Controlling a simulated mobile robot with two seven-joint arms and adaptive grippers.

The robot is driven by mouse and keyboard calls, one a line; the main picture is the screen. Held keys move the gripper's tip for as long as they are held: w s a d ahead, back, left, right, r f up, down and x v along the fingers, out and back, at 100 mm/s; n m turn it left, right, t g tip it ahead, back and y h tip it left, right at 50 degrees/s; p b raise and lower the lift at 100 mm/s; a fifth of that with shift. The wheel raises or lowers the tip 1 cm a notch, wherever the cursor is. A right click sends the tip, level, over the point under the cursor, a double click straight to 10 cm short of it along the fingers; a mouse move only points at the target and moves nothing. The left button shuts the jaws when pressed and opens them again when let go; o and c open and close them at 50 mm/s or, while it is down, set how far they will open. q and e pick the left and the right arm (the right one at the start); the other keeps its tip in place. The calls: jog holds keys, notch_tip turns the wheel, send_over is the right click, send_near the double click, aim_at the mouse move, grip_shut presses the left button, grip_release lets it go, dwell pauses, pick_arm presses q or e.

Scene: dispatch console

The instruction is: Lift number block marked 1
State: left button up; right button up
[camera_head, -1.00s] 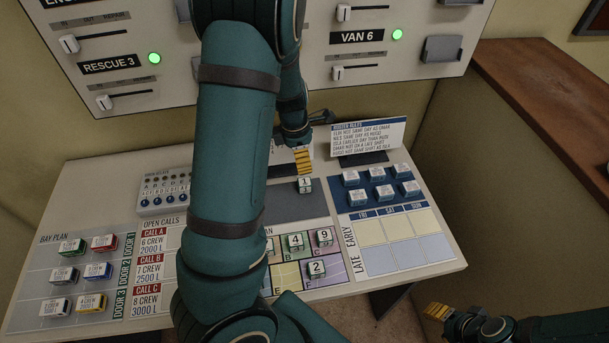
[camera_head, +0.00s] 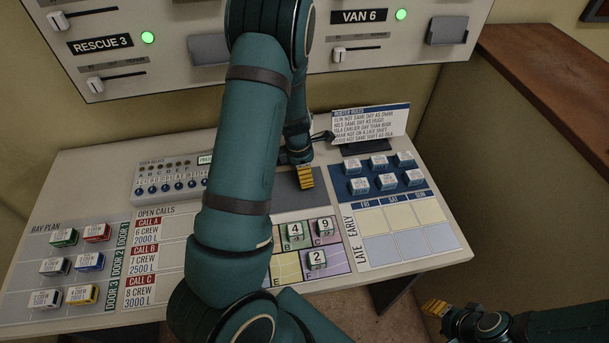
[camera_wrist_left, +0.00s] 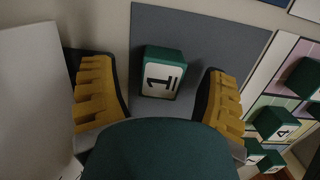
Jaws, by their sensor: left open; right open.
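The number block marked 1 (camera_wrist_left: 158,76) is a green block with a white top face. In the left wrist view it stands on a dark grey pad (camera_wrist_left: 205,30), between the yellow fingers of my open left gripper (camera_wrist_left: 160,92), with a gap on each side. In the head view the left gripper (camera_head: 305,176) is low over the grey pad and hides the block. My right gripper (camera_head: 436,309) has yellow fingertips, is open and empty, and is off the table's front right.
Blocks 4 (camera_head: 295,230), 9 (camera_head: 325,225) and 2 (camera_head: 317,258) sit on a coloured grid just in front. Several blue-and-white blocks (camera_head: 385,181) are to the right, beside a rules card (camera_head: 370,124). A bay plan with several coloured blocks (camera_head: 96,232) is at left.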

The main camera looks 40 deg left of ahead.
pick_arm(q)
jog(key=shift+d+f, duration=0.1)
jog(key=shift+f, duration=0.45)
jog(key=c, duration=1.1)
